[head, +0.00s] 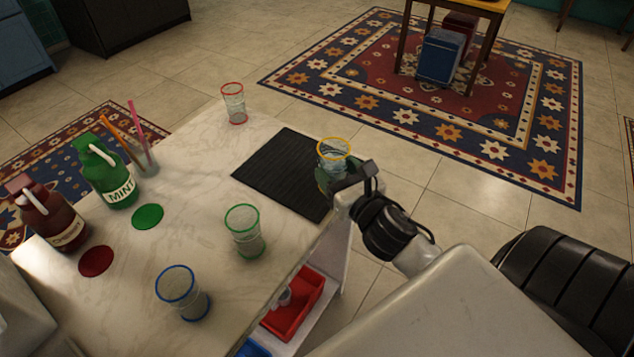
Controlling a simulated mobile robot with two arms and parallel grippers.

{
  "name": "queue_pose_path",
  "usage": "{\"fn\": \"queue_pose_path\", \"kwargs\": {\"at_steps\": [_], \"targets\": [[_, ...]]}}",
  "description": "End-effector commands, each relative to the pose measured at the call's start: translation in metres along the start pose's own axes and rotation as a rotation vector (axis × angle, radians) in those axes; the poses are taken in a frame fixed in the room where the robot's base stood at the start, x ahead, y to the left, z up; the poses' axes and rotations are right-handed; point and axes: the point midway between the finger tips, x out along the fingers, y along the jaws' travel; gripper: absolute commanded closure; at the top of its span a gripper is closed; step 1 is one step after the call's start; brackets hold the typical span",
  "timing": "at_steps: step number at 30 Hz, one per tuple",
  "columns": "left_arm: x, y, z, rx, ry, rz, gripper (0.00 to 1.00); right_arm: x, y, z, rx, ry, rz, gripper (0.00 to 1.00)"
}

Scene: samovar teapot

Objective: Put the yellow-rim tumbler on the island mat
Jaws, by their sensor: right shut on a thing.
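The yellow-rim tumbler (333,157) is clear glass with a yellow ring at its top. It shows in the head view at the right edge of the black ribbed island mat (278,168), overlapping it in the picture. My right gripper (335,180) is shut on the tumbler from its lower right side. The gripper hides the tumbler's lower part, so I cannot tell whether its base touches the mat. The mat lies flat on the white marble top and is otherwise bare. My left gripper is not in view.
A red-rim tumbler (233,104) stands behind the mat, and green-rim (245,230) and blue-rim (182,292) tumblers stand in front. At left are a green mint bottle (108,172), a dark red bottle (50,215), coasters (147,216) and a glass with straws (146,163).

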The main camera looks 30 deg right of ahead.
Motion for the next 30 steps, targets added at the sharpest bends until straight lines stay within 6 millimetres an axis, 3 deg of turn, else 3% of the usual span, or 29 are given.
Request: {"fn": "queue_pose_path", "kwargs": {"at_steps": [3, 9, 18, 30], "targets": [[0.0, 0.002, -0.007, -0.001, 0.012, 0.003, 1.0, 0.022, 0.011, -0.013, 0.003, -0.003, -0.002, 0.65], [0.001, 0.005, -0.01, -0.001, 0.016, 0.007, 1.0, 0.038, 0.02, -0.025, -0.001, -0.001, -0.001, 0.65], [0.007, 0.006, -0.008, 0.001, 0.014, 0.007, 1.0, 0.038, 0.021, -0.064, 0.002, 0.002, -0.002, 0.65], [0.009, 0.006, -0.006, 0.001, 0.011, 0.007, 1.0, 0.038, 0.021, -0.069, -0.001, 0.0, 0.0, 0.65]]}}
